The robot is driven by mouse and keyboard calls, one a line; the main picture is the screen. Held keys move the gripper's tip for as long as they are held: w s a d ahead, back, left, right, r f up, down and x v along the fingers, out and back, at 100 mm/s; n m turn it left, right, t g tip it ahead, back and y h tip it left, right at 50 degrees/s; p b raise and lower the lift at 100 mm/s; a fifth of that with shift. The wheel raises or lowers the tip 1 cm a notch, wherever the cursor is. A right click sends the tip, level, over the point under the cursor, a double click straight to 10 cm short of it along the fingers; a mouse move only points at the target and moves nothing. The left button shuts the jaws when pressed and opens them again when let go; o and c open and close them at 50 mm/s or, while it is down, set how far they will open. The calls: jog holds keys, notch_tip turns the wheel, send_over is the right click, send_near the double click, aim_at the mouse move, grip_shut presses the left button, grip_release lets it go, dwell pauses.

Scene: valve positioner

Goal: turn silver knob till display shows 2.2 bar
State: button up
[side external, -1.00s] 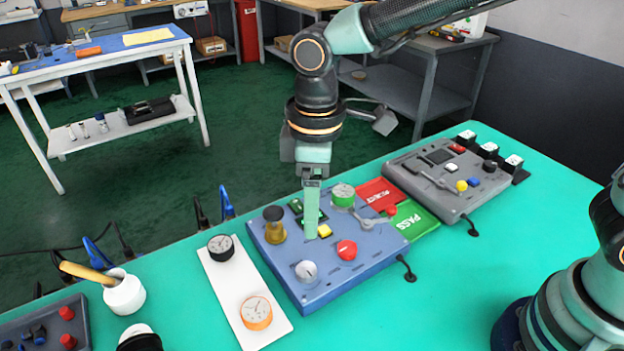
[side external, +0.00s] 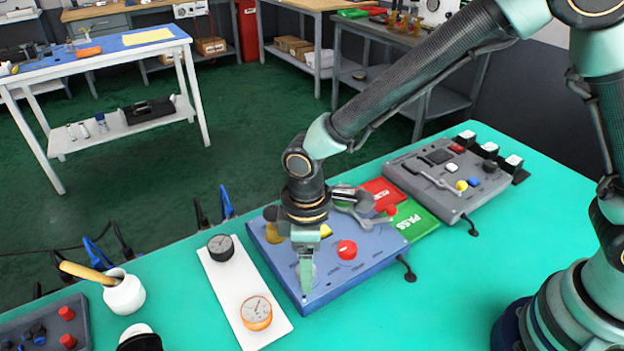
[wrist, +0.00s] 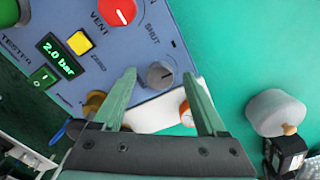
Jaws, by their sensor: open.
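The silver knob (wrist: 159,74) sits on the blue panel (wrist: 110,60), near one edge, in the wrist view. The display (wrist: 62,55) on that panel reads 2.0 bar. My gripper (wrist: 159,78) is open, and its two fingertips appear on either side of the knob with gaps to both sides. In the side view my gripper (side external: 304,288) points down over the front of the blue panel (side external: 376,252) and mostly hides the knob. I cannot tell how far the fingertips are above the panel.
A red knob (side external: 347,250) and a yellow button (side external: 325,230) are nearby on the panel. A white board (side external: 225,275) with a black gauge (side external: 221,247) and an orange gauge (side external: 256,313) lies to the left. The green table front (side external: 400,320) is clear.

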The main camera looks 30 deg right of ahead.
jog(key=shift+f, duration=0.2)
grip_shut()
jog(key=shift+m, duration=0.3)
jog(key=shift+a+m, duration=0.1)
jog(key=shift+m, duration=3)
grip_release()
